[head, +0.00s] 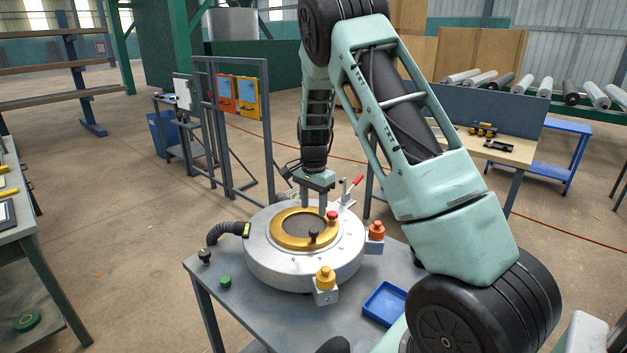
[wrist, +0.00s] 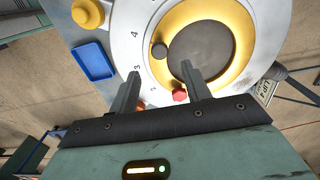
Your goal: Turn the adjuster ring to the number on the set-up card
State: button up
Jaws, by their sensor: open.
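The gold adjuster ring (head: 284,239) lies flat on top of the round grey drum, and also fills the upper middle of the wrist view (wrist: 241,52). It carries a red knob (head: 332,215) on its far right side and a black knob (head: 314,234) nearer the front. Numbers 2, 3 and 4 are printed on the pale rim (wrist: 131,48). My gripper (wrist: 162,72) is open above the drum. The red knob (wrist: 180,96) appears between the fingers, close to the right finger; contact is unclear. A small card (wrist: 267,91) beside the drum seems to show a 4, partly legible.
The drum stands on a grey table (head: 222,309). A black hose (head: 224,230) joins at left. A blue tray (head: 385,303) lies at front right; a green cap (head: 225,282) at front left.

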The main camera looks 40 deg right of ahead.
notch_tip(320, 180, up, 10)
jog(key=b, duration=0.1)
jog(key=shift+f, duration=0.2)
dwell(0.4)
jog(key=s+a+n, duration=0.3)
jog(key=a+n, duration=0.1)
jog(key=a, duration=0.6)
jog(key=s+a+n+y, duration=0.1)
jog(key=s+a+n, duration=0.25)
jog(key=a, duration=0.65)
jog(key=s+a+n, duration=0.3)
jog(key=a+n, duration=0.2)
jog(key=a, duration=0.5)
jog(key=s+a+n, duration=0.5)
jog(key=s+n, duration=0.1)
jog(key=s, duration=0.4)
jog(key=s+a+f+n, duration=0.1)
jog(key=s+a+n, duration=0.3)
jog(key=s, duration=0.6)
jog(key=shift+s+a+f+n+b, duration=0.2)
jog(key=shift+a+n+b, duration=0.2)
jog(key=shift+n, duration=0.75)
